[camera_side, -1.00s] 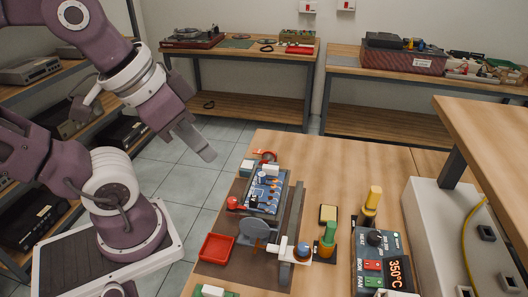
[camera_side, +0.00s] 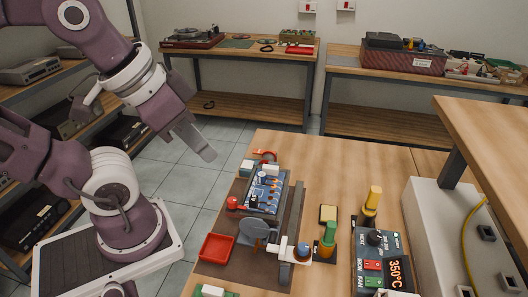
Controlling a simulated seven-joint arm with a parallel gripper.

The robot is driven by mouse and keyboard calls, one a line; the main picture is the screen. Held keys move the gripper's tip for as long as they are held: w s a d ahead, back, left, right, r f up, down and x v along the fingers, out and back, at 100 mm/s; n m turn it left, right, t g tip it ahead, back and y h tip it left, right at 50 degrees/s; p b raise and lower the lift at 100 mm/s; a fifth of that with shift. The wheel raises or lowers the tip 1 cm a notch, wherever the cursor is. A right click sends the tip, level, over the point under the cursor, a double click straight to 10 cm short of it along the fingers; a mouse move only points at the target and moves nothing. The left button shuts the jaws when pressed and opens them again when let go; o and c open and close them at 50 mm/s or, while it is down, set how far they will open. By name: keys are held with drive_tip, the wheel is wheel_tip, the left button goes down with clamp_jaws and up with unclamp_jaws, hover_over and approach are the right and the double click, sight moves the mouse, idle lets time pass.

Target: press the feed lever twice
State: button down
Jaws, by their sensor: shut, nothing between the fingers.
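My gripper (camera_side: 208,154) is shut and empty. It hangs in the air to the left of the bench's far left corner, with its fingertips pointing down and right. A small feeder-like device with a grey disc (camera_side: 258,229) and a white arm (camera_side: 284,249) stands on the near part of the dark mat (camera_side: 222,262). A round knob with a blue top (camera_side: 304,250) is at the right end of the white arm. I cannot tell for sure which part is the feed lever. My gripper is well apart from all of these.
A blue circuit board (camera_side: 264,190) lies in a holder beside a dark rail (camera_side: 293,215). A red knob (camera_side: 232,202) and a red tray (camera_side: 216,247) are at the left. A green-handled tool (camera_side: 328,236), a yellow-handled tool (camera_side: 372,200) and a heat station (camera_side: 381,262) stand right.

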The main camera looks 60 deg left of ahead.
drive_tip(key=w+a+f+m+y, duration=0.1)
drive_tip(key=w+a, duration=0.4)
drive_tip(key=w, duration=0.3)
drive_tip(key=w+a+f+m+y, duration=0.1)
drive_tip(key=w+a+f+y, duration=0.1)
drive_tip(key=w+a, duration=0.55)
drive_tip(key=w+a+f+m+t, duration=0.2)
drive_tip(key=w+a+f+t, duration=0.1)
drive_tip(key=w+a+f, duration=0.9)
drive_tip(key=shift+a+f+m, duration=0.4)
drive_tip(key=shift+a+f, duration=0.05)
drive_tip(key=shift+a, duration=0.35)
drive_tip(key=shift+s, duration=0.1)
drive_tip(key=shift+f, duration=4.4)
drive_tip(key=shift+f, duration=0.4)
